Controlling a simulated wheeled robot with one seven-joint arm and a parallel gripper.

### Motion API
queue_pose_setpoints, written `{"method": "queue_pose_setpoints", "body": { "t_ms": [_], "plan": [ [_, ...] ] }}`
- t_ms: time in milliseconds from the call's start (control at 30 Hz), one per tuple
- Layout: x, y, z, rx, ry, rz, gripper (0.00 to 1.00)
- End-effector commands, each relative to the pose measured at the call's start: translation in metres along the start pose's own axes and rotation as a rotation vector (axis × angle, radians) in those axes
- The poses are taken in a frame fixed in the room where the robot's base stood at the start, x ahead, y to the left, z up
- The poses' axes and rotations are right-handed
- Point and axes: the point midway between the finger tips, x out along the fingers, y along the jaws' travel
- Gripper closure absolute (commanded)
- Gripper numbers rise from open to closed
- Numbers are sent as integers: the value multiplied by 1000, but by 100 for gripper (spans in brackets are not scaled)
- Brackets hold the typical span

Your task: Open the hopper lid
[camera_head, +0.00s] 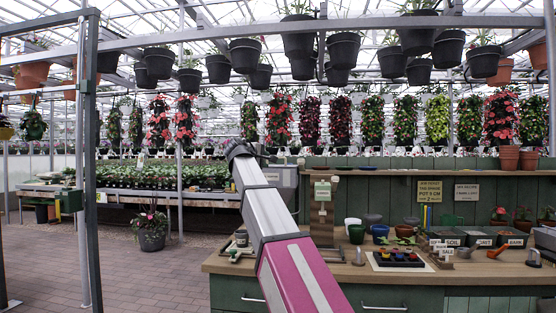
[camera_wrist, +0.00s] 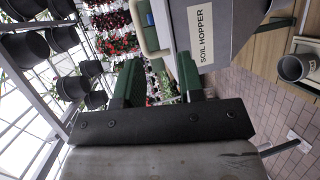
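The soil hopper (camera_wrist: 238,22) is a grey box with a white "SOIL HOPPER" label in the upper right of the wrist view, which is turned sideways. A pale band edges the box on its left, and a green and cream curved piece (camera_wrist: 148,38) sticks out beside it; I cannot tell whether this is the lid's handle. My gripper (camera_wrist: 159,82) shows two dark green fingers, apart and empty, close to the hopper but not visibly touching it. In the head view a grey box (camera_head: 284,177), likely the hopper, is partly hidden behind my arm. The lid's state is unclear.
A wooden counter (camera_head: 470,272) holds bowls, a seedling tray (camera_head: 398,262), labelled boxes and small tools. A weighing-stand-like post (camera_head: 322,205) stands just right of my arm. Pots hang overhead. A potted plant (camera_head: 150,230) stands on the paved floor at left, which is otherwise mostly clear.

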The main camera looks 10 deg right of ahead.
Motion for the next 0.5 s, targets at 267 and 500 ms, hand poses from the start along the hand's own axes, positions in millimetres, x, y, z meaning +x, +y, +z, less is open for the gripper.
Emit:
{"method": "queue_pose_setpoints", "body": {
  "t_ms": [267, 500],
  "plan": [
    [-3, 26, 2, -17, -9, 36, 65],
    [35, 27, 1, -16, -10, 35, 65]
  ]
}}
